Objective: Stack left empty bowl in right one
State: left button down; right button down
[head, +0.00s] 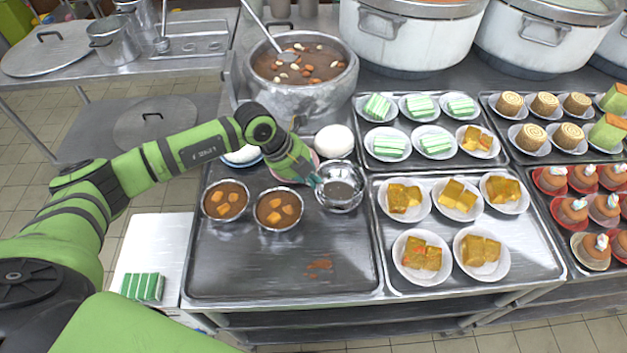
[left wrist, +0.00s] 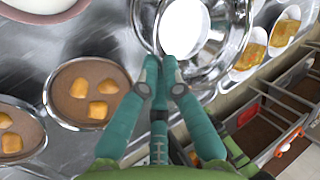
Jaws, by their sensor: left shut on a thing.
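Two empty shiny metal bowls overlap at the back right of the large dark tray. My left gripper (head: 314,183) is shut on the near-left rim of one bowl (head: 341,193). The other bowl's rim (head: 342,166) shows just behind it. In the left wrist view, the fingers (left wrist: 164,72) pinch the rim of the held bowl (left wrist: 184,28), and a wider rim of the other bowl (left wrist: 236,38) surrounds it. The held bowl appears to be in or just over the other; I cannot tell whether it rests fully.
Two filled bowls, one left (head: 225,200) and one nearer (head: 279,209), stand left of the empty ones on the tray (head: 230,270). Plates of yellow cake (head: 404,198) lie close on the right. A large stockpot (head: 302,75) stands behind.

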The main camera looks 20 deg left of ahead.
aim_at(339, 185)
pick_arm(q)
jog(key=shift+w+f, duration=0.6)
jog(key=shift+w, duration=0.2)
notch_tip(339, 185, down, 3)
jog(key=shift+f+p, duration=0.1)
jog(key=shift+p, duration=0.7)
jog(key=shift+f, duration=0.3)
jog(key=shift+f, duration=0.15)
jog(key=c, duration=1.4)
grip_release()
